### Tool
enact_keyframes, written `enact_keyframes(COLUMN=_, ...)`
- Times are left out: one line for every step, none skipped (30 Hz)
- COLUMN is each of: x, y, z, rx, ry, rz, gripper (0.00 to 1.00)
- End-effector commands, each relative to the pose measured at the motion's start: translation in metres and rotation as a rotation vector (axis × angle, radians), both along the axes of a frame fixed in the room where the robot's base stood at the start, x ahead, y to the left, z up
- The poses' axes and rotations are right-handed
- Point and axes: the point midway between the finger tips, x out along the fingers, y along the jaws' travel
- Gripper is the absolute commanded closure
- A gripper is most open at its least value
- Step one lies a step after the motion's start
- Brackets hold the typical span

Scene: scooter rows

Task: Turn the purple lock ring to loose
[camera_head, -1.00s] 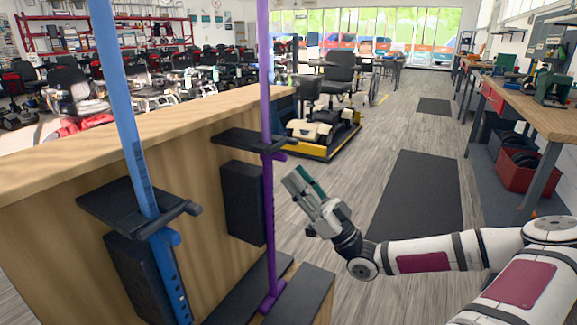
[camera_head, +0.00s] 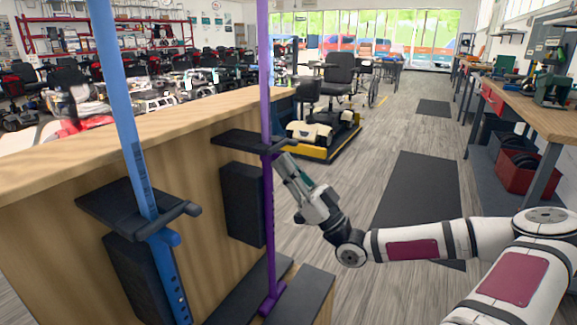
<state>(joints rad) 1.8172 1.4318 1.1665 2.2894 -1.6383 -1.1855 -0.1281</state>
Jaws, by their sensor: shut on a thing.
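The purple pole (camera_head: 268,200) stands upright by the wooden counter, with a black bracket (camera_head: 240,141) across it. The purple lock ring sits on the pole just below this bracket; its side knob is now mostly hidden behind my fingertips. My gripper (camera_head: 283,163) reaches in from the right, tilted up and left, and is shut on the purple lock ring at the pole. The fingers look grey and dark green. How far the ring is turned cannot be told from here.
A blue pole (camera_head: 135,150) with its own black bracket (camera_head: 120,205) stands nearer on the left. The wooden counter (camera_head: 60,190) lies behind both poles. A yellow-edged scooter (camera_head: 325,135) is beyond.

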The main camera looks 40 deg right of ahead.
Motion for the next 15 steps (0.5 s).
enact_keyframes(x=0.0, y=0.0, z=0.0, rx=-0.001, ry=0.0, rz=0.001, gripper=1.0)
enact_keyframes(x=0.0, y=0.0, z=0.0, rx=-0.001, ry=0.0, rz=0.004, gripper=1.0)
enact_keyframes(x=0.0, y=0.0, z=0.0, rx=-0.001, ry=0.0, rz=0.008, gripper=1.0)
enact_keyframes(x=0.0, y=-0.001, z=0.0, rx=-0.001, ry=0.0, rz=0.011, gripper=1.0)
enact_keyframes(x=0.001, y=-0.001, z=0.0, rx=-0.002, ry=-0.001, rz=0.016, gripper=1.0)
enact_keyframes(x=0.001, y=-0.002, z=-0.001, rx=-0.002, ry=-0.001, rz=0.028, gripper=1.0)
enact_keyframes(x=0.001, y=-0.002, z=-0.001, rx=-0.003, ry=-0.001, rz=0.036, gripper=1.0)
enact_keyframes(x=0.002, y=-0.003, z=-0.001, rx=-0.005, ry=-0.001, rz=0.049, gripper=1.0)
enact_keyframes(x=0.002, y=-0.004, z=-0.001, rx=-0.005, ry=0.0, rz=0.067, gripper=1.0)
enact_keyframes(x=0.002, y=-0.005, z=-0.001, rx=-0.005, ry=0.0, rz=0.081, gripper=1.0)
enact_keyframes(x=0.003, y=-0.006, z=-0.001, rx=-0.006, ry=-0.001, rz=0.098, gripper=1.0)
enact_keyframes(x=0.004, y=-0.007, z=-0.002, rx=-0.007, ry=-0.001, rz=0.124, gripper=1.0)
enact_keyframes(x=0.004, y=-0.008, z=-0.002, rx=-0.007, ry=0.0, rz=0.144, gripper=1.0)
enact_keyframes(x=0.005, y=-0.009, z=-0.002, rx=-0.008, ry=-0.001, rz=0.166, gripper=1.0)
enact_keyframes(x=0.006, y=-0.01, z=-0.002, rx=-0.007, ry=0.001, rz=0.197, gripper=1.0)
